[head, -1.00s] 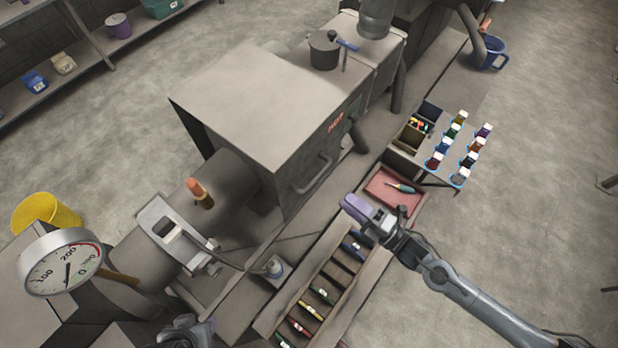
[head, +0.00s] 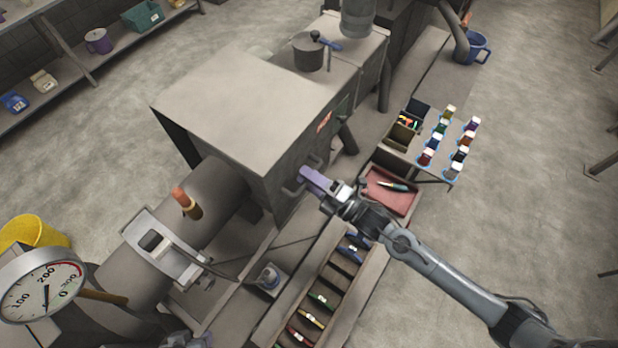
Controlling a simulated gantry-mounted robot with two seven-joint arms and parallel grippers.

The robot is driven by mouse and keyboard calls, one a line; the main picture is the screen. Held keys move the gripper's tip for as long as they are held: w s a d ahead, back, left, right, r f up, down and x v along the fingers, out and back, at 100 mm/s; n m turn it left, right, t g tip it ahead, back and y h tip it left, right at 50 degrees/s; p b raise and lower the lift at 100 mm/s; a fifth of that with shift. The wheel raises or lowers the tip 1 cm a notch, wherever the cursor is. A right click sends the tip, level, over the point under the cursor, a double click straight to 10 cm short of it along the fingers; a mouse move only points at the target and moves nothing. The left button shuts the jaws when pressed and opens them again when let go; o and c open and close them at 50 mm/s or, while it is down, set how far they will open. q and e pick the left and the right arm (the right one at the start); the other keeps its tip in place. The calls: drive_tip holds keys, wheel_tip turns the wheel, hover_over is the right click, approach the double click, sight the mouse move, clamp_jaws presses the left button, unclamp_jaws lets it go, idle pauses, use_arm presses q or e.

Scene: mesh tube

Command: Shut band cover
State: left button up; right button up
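The large grey box-shaped housing (head: 235,100) stands on the machine. I take its front panel with the curved handle (head: 290,192) as the band cover; whether it is fully shut I cannot tell. A red label (head: 323,122) is on that side. My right gripper (head: 313,179), with purple fingers, is at the handle's right end; whether it touches the handle is unclear. The gap between its fingers does not show. My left gripper (head: 190,341) is at the bottom edge, partly cut off, with its fingers unclear.
Several small bottles (head: 448,145) stand at right. The floor on the right is mostly clear.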

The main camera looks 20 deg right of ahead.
clamp_jaws()
idle(0.4)
drive_tip(key=s+a+p, duration=0.1)
drive_tip(key=s+a, duration=0.7)
drive_tip(key=a, duration=0.4)
drive_tip(key=s+a+p, duration=0.2)
drive_tip(key=s+a, duration=0.7)
drive_tip(key=a, duration=0.4)
drive_tip(key=shift+a+r, duration=0.15)
